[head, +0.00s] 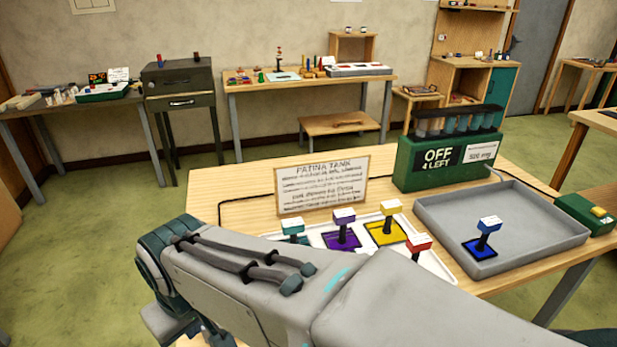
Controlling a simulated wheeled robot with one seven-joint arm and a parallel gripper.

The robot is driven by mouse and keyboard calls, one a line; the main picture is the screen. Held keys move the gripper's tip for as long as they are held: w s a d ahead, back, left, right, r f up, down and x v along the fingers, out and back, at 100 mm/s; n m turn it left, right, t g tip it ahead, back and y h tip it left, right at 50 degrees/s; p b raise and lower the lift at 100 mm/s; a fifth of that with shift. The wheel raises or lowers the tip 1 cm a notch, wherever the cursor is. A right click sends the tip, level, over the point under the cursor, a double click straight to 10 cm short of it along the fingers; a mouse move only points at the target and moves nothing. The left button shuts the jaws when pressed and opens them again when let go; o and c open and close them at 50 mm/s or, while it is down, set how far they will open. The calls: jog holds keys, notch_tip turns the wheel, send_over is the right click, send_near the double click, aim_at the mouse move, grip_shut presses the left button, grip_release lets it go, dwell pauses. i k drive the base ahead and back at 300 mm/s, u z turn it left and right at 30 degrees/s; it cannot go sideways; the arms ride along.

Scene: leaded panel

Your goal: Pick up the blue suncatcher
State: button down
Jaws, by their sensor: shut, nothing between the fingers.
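The blue suncatcher (478,250) is a dark blue square plate with a black stem and a blue and white block on top. It sits upright inside the shallow grey tray (540,262), towards the tray's front left part. Nothing touches it from above. My arm crosses the lower part of the head view, in front of the table and to the left of the blue suncatcher. My gripper's fingers do not show in this view.
A white tray (316,240) holds purple (341,243), yellow (385,235), teal and red handled pieces, partly hidden by my arm. Behind stand a sign (322,182) and a green box (422,172) reading "OFF 4 LEFT". A green button box (587,213) is right of the grey tray.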

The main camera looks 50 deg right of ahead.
aim_at(478, 248)
jog(key=z, duration=0.5)
jog(key=k, duration=0.65)
jog(key=z, duration=1)
jog(key=k, duration=0.7)
jog(key=z, duration=0.3)
jog(key=i, duration=1.2)
jog(key=z, duration=0.85)
jog(key=k, duration=1.3)
jog(key=z, duration=0.6)
jog(key=i, duration=0.95)
jog(key=z, duration=0.4)
